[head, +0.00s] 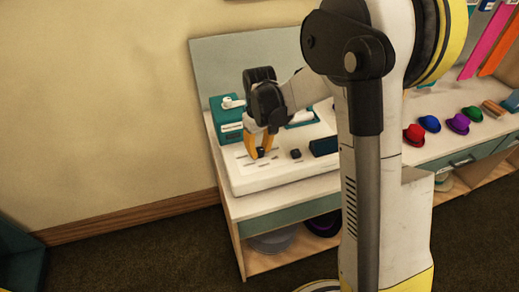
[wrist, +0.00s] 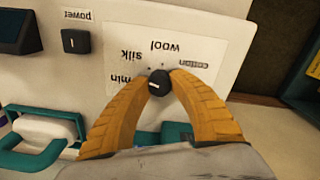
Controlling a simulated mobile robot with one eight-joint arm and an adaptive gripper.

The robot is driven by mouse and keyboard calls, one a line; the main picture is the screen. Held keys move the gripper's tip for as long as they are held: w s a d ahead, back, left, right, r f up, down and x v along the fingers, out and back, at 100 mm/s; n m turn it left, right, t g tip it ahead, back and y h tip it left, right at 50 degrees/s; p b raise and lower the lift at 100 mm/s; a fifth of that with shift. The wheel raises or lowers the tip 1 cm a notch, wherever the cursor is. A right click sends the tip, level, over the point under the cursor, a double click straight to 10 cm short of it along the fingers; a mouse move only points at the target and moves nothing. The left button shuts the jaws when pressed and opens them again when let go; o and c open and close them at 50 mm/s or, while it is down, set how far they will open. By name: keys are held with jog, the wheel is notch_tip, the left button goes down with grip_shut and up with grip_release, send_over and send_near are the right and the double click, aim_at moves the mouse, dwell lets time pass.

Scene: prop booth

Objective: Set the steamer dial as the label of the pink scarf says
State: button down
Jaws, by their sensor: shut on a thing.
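The steamer (head: 285,172) is a white unit on the counter at the left. Its small black dial (wrist: 160,83) is between the yellow fingertips of my gripper (wrist: 160,80), which is shut on it. In the head view my gripper (head: 259,150) points down at the panel. The dial has a short white mark; I cannot tell its exact setting. Upside-down words "silk" and "wool" show around it, with "min" partly covered by a finger and a small unclear word at right. The pink scarf (head: 487,45) hangs at the upper right; no label on it is readable.
A black power switch (wrist: 75,41) and a dark display (head: 324,146) sit beside the dial. A teal box (head: 226,118) stands behind it. Several coloured hats, including a red hat (head: 413,134), line the counter to the right. An orange scarf (head: 500,50) hangs beside the pink one.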

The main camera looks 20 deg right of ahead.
aim_at(260, 149)
jog(key=shift+m, duration=2.3)
jog(key=c, duration=1.1)
grip_release()
notch_tip(260, 149, up, 12)
